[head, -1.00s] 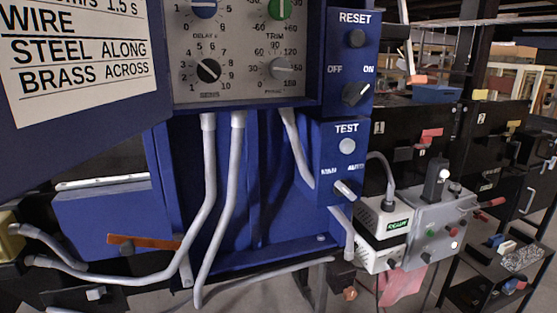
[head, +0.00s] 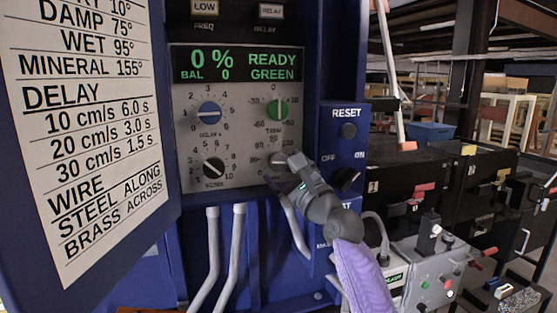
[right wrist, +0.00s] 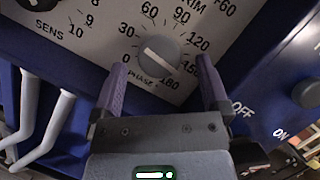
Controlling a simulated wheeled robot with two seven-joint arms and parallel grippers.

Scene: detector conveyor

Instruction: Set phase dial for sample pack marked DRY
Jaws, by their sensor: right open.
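The phase dial (right wrist: 158,52), a round grey knob with a white pointer line, shows in the right wrist view on the grey panel. Its scale runs from 0 to 180. The line slants from upper left to lower right; the exact reading is unclear. In the head view the dial (head: 278,160) is partly covered by my right gripper (head: 294,166). That gripper (right wrist: 162,66) is open, its purple fingers to either side of the dial; contact cannot be told. The chart (head: 85,120) lists "RY 10°", its first letter cut off. No pack marked DRY is recognisable. My left gripper is out of view.
The display (head: 237,63) reads "0 %", "BAL 0" and "READY GREEN". Sensitivity (head: 213,168), delay (head: 209,112) and green trim (head: 278,109) dials sit close by. The blue box with the OFF/ON switch (head: 346,179) stands right of the panel. Grey cables hang below.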

